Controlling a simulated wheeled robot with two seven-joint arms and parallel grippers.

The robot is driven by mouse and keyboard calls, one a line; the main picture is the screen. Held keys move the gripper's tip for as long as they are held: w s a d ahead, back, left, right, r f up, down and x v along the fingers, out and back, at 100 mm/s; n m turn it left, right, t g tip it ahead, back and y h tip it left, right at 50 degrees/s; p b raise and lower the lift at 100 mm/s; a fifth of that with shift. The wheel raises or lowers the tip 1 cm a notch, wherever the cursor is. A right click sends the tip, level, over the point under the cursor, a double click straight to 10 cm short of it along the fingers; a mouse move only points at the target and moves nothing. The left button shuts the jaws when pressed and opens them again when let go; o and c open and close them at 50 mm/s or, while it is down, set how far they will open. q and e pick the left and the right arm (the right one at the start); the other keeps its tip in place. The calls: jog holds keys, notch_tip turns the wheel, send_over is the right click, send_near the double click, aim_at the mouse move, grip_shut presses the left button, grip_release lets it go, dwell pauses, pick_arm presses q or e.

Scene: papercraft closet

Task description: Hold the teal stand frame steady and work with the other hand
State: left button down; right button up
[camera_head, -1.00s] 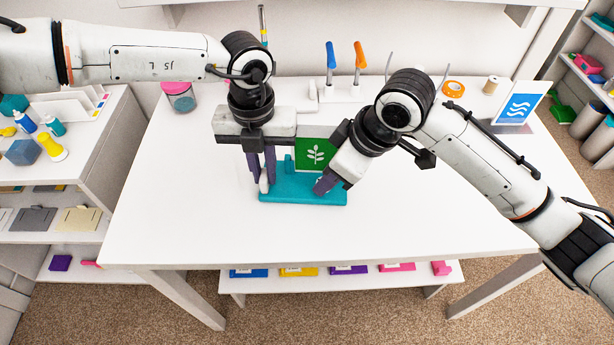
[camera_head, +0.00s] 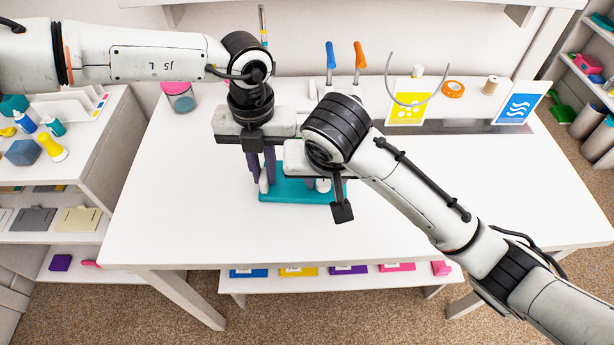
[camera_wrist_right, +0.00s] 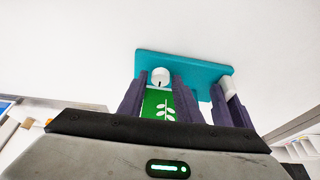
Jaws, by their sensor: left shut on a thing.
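The teal stand frame (camera_head: 290,192) rests on the white table, its flat base showing below both grippers. My left gripper (camera_head: 263,180) is shut on the frame's left end, beside a small white part. My right gripper (camera_head: 325,184) points down over the right part of the base. Its fingers (camera_wrist_right: 160,95) are apart, on either side of a white round knob (camera_wrist_right: 160,76) and a green leaf card (camera_wrist_right: 158,103). In the head view the green card is hidden behind my right gripper.
A yellow card (camera_head: 410,103) and a blue wave card (camera_head: 518,106) stand at the back right, near orange tape (camera_head: 453,89) and a spool (camera_head: 491,85). Blue-handled (camera_head: 330,56) and orange-handled (camera_head: 359,56) tools stand behind. The table front is clear.

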pick_arm(q)
jog(key=shift+a+f, duration=0.1)
pick_arm(e)
jog(key=shift+r, duration=0.1)
jog(key=v, duration=0.5)
jog(key=shift+w+a+r, duration=0.1)
jog(key=shift+w, duration=0.15)
jog(key=shift+s+r, duration=0.25)
jog(key=shift+s, duration=0.15)
pick_arm(q)
jog(key=c, duration=2)
grip_release()
